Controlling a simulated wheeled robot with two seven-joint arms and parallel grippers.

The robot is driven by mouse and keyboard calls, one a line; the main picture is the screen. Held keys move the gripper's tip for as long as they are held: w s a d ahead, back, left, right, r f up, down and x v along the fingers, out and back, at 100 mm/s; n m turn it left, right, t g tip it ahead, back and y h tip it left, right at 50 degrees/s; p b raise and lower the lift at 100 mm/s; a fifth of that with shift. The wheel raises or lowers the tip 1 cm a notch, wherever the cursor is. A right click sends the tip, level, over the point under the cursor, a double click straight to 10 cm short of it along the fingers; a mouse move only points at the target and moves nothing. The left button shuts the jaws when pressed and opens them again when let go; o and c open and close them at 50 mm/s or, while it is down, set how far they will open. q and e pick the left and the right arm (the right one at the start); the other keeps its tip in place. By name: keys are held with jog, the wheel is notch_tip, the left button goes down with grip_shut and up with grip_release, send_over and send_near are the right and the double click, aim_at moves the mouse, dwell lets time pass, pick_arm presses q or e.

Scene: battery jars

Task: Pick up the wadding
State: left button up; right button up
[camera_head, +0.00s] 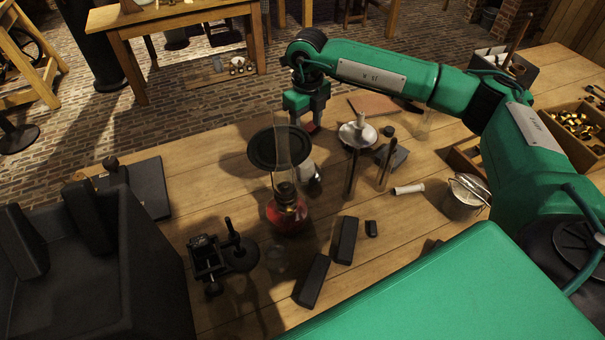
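A small whitish lump (305,169), possibly the wadding, lies on the wooden table behind the oil lamp, partly hidden by the lamp's glass and a dark part beside it. I cannot tell for sure that it is wadding. My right arm reaches in from the right, and its gripper (312,126) hangs over the table's far edge, pointing down, above and beyond the whitish lump. Its fingertips are small and dark, so whether they are open or shut cannot be told. A short white roll (408,189) lies farther right. My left gripper is not in view.
The oil lamp (287,212) with tall glass and black disc (280,147) stands near the gripper. Upright rods and a pale dish (357,134) stand right of it. Dark blocks (344,240) lie in front. A metal pot (466,195) and a parts tray (578,128) are right.

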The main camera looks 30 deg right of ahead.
aim_at(305, 167)
notch_tip(305, 167, down, 12)
jog(key=shift+r, duration=0.2)
jog(key=shift+f, duration=0.4)
notch_tip(305, 167, down, 4)
jog(key=shift+a+f+p, duration=0.15)
jog(key=shift+p, duration=0.35)
jog(key=shift+c, duration=0.2)
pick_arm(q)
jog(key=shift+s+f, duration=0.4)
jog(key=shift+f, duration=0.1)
pick_arm(e)
jog(key=c, duration=0.7)
